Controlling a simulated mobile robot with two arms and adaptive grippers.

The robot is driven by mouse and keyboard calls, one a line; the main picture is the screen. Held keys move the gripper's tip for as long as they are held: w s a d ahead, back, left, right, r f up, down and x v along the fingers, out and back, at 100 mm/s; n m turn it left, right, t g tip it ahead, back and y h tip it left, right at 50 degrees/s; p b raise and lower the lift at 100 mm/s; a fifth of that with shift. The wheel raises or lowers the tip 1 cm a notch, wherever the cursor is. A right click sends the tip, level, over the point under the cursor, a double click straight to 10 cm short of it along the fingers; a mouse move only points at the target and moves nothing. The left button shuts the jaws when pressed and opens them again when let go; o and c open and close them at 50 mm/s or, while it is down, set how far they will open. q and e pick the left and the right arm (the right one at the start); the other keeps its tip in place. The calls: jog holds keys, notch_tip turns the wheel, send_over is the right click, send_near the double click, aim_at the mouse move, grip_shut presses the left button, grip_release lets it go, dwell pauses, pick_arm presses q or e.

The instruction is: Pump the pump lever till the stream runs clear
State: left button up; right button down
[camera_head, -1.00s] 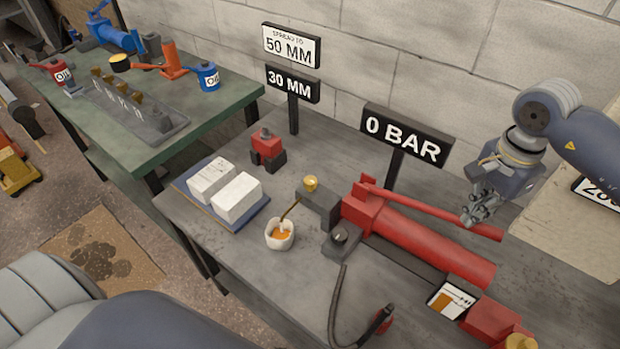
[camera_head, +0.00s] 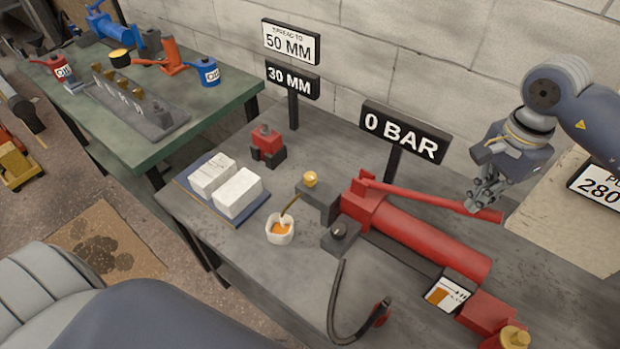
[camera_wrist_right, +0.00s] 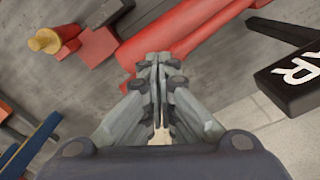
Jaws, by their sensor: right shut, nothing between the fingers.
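The red pump (camera_head: 415,230) lies on the grey bench, with its long red pump lever (camera_head: 425,198) running above the cylinder, raised at its right end. My right gripper (camera_head: 476,207) is shut and empty at the lever's free end; whether it touches the lever is unclear. In the right wrist view, its closed fingers (camera_wrist_right: 158,62) stand in front of the red pump parts. A thin brownish stream (camera_head: 288,211) runs from the fitting at the pump's left end into a white cup (camera_head: 280,232) holding orange liquid. My left gripper is not in view.
A "0 BAR" sign (camera_head: 404,131) stands behind the pump. A black hose (camera_head: 333,310) curls in front. White blocks (camera_head: 238,194) on a blue board and a red-and-black tool (camera_head: 267,145) are to the left. A green bench (camera_head: 150,150) stands farther left.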

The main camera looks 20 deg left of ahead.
notch_tip(320, 180, down, 9)
jog(key=b, duration=0.7)
jog(key=shift+r+p, duration=0.3)
jog(key=shift+r, duration=0.05)
notch_tip(320, 180, up, 8)
jog(key=p, duration=0.4)
jog(key=shift+r, duration=0.2)
